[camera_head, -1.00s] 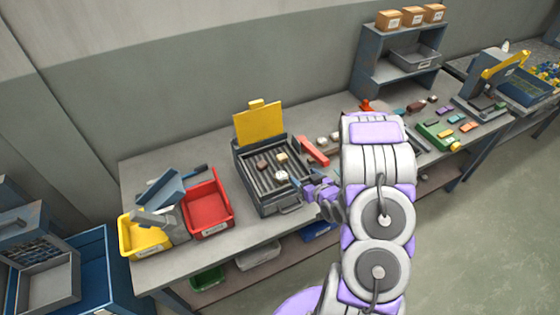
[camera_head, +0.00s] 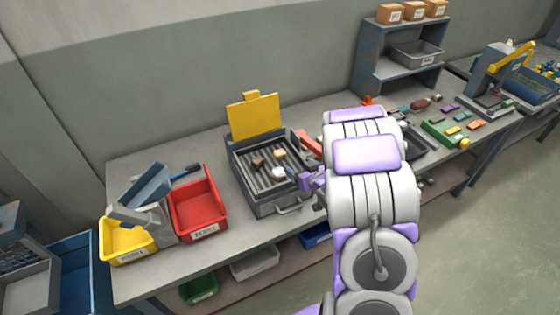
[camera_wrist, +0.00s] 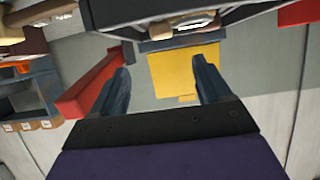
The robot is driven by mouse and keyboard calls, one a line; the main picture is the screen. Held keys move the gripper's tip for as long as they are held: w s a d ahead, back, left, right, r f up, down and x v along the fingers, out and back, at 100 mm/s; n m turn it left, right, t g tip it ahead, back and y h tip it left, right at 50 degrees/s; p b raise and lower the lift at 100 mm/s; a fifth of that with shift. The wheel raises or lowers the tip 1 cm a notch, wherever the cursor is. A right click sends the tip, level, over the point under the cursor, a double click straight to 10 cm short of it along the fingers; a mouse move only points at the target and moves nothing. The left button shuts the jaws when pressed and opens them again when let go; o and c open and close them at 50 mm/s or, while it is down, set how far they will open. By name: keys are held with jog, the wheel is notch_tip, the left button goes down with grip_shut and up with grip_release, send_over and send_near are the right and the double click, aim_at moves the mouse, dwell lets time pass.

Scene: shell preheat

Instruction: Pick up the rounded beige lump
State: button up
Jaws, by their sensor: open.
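A small beige lump (camera_head: 279,154) lies on the ridged plate of the dark open press (camera_head: 262,178). A brown lump (camera_head: 257,162) lies to its left and a whitish lump (camera_head: 278,173) lies nearer, toward the front. My gripper (camera_head: 306,182) is at the press's right side, apart from the beige lump, and partly hidden by my arm. In the wrist view my gripper (camera_wrist: 161,82) has its two dark fingers spread with nothing between them. A pale lump shows at the top edge of that view; I cannot tell which one.
The press's yellow lid (camera_head: 254,117) stands raised behind the plate. A red bar (camera_head: 309,146) lies right of the press. A red bin (camera_head: 200,205) and a yellow bin (camera_head: 124,243) stand at left. A shelf (camera_head: 402,55) stands at the back right.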

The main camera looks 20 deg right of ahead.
jog(key=b, duration=0.2)
send_near(282, 155)
jog(key=x, duration=0.3)
jog(key=shift+r, duration=0.15)
jog(key=shift+b+x, duration=1.15)
jog(key=shift+x, duration=1.6)
jog(key=shift+w, duration=0.25)
jog(key=shift+c, duration=0.4)
jog(key=c, duration=1.1)
